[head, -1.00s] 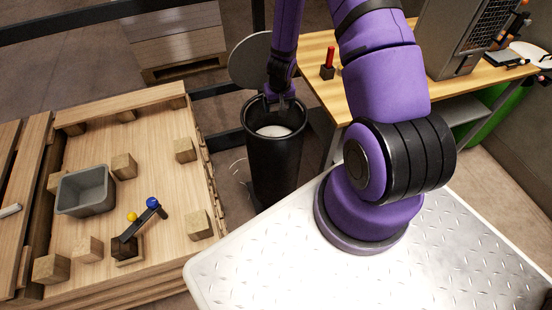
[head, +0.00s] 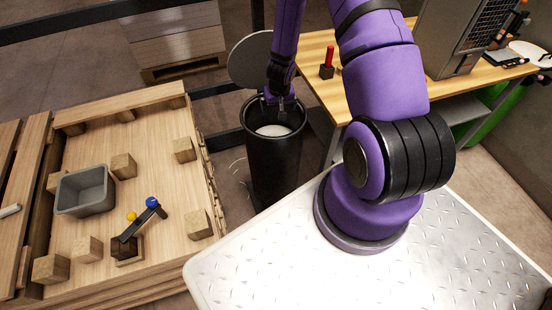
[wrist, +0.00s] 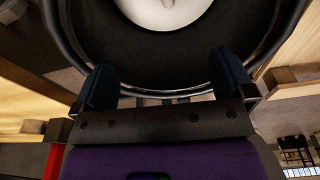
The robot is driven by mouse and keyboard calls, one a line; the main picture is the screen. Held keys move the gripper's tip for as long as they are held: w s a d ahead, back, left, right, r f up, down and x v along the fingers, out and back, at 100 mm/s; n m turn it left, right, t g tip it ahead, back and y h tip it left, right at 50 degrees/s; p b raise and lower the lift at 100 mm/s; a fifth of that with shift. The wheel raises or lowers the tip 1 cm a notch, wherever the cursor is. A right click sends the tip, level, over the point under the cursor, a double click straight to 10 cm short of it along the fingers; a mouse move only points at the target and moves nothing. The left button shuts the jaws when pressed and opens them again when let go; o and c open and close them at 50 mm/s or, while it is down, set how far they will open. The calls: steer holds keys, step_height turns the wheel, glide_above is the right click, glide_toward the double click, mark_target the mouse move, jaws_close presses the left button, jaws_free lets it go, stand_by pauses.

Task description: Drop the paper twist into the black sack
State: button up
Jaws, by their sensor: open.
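A tall black bin (head: 272,165), which appears to be the black sack, stands open on the floor between the pallet and the workbench. My gripper (head: 281,108) is over its mouth, pointing down, open, with nothing between the fingers. In the wrist view the two dark fingertips (wrist: 165,82) are spread apart near the bin's rim (wrist: 180,93). A pale round surface (wrist: 165,8) shows inside the bin, with a small grey spot on it. I cannot tell whether the paper twist is there; I do not see it clearly anywhere else.
A round grey lid (head: 250,60) stands up behind the bin. A wooden workbench (head: 312,62) with a red-handled tool (head: 328,60) is close on the right. A pallet (head: 185,205) on the left bears a grey tub (head: 86,190) and several wooden blocks.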

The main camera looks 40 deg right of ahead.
step_height(320, 180, up, 10)
steer(key=s, duration=0.1)
steer(key=shift+s+a+r, duration=0.15)
steer(key=shift+s+a, duration=0.05)
steer(key=shift+a, duration=0.1)
stand_by(0.5)
